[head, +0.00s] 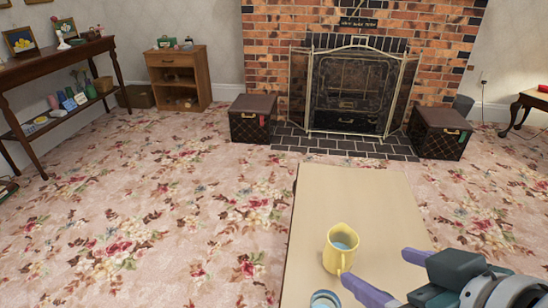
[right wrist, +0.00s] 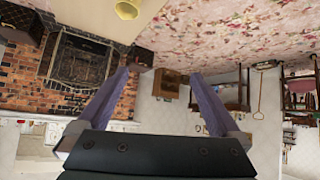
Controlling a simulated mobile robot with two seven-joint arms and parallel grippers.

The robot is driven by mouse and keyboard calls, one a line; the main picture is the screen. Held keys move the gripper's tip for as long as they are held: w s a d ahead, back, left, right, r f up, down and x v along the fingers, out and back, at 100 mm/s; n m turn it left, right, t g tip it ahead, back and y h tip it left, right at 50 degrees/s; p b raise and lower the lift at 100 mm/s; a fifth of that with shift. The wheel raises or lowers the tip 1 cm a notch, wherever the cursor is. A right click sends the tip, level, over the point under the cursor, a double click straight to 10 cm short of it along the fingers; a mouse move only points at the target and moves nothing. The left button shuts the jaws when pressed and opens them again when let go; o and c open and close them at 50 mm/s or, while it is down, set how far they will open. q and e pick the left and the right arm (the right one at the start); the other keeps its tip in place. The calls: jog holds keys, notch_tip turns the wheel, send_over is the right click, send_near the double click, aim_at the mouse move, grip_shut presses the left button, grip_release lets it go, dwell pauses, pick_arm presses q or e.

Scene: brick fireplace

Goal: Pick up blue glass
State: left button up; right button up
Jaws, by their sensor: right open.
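A round vessel with a blue rim (head: 324,300), likely the blue glass, stands on the tan table (head: 345,195) at the bottom edge of the head view. Its lower part is cut off. A yellow mug (head: 335,258) with pale blue inside stands just behind it; its yellow body also shows at the top of the right wrist view (right wrist: 127,9). My right gripper (head: 375,268) is open and empty, with purple fingers, to the right of the vessel and the mug. The fingers are spread in the right wrist view (right wrist: 162,73). My left gripper is out of view.
The table is clear behind the mug. A brick fireplace (head: 268,50) stands at the back with a dark trunk (head: 252,120) on its left and another (head: 438,135) on its right. A dark console table (head: 60,60) and a wooden cabinet (head: 180,75) stand left. Flowered carpet lies open between.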

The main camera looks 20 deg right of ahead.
jog(key=f+t+b, duration=0.1)
jog(key=f+b, duration=0.9)
jog(key=f, duration=0.1)
jog(key=f+t+b, duration=0.1)
jog(key=f+b, duration=0.9)
jog(key=f, duration=0.1)
jog(key=w+d+f+t+b, duration=0.1)
jog(key=f+b, duration=0.9)
jog(key=f, duration=0.1)
jog(key=shift+w+f+t+b, duration=0.1)
jog(key=shift+f+t+b, duration=0.1)
jog(key=shift+t+b, duration=0.1)
jog(key=shift+w+f+b, duration=0.2)
jog(key=shift+w+b, duration=0.1)
jog(key=shift+w, duration=0.05)
jog(key=b+x, duration=0.2)
jog(key=x, duration=0.2)
jog(key=shift+w+r, duration=0.15)
jog(key=shift+r, duration=0.05)
jog(key=b+x, duration=0.2)
jog(key=x, duration=0.1)
jog(key=b+x, duration=0.1)
jog(key=shift+w+d+r, duration=0.1)
jog(key=shift+w+d, duration=0.2)
jog(key=shift+d, duration=0.05)
jog(key=shift+w, duration=0.3)
jog(key=shift+s, duration=0.15)
jog(key=shift+c, duration=1.1)
jog(key=shift+r, duration=0.1)
jog(key=c, duration=1.3)
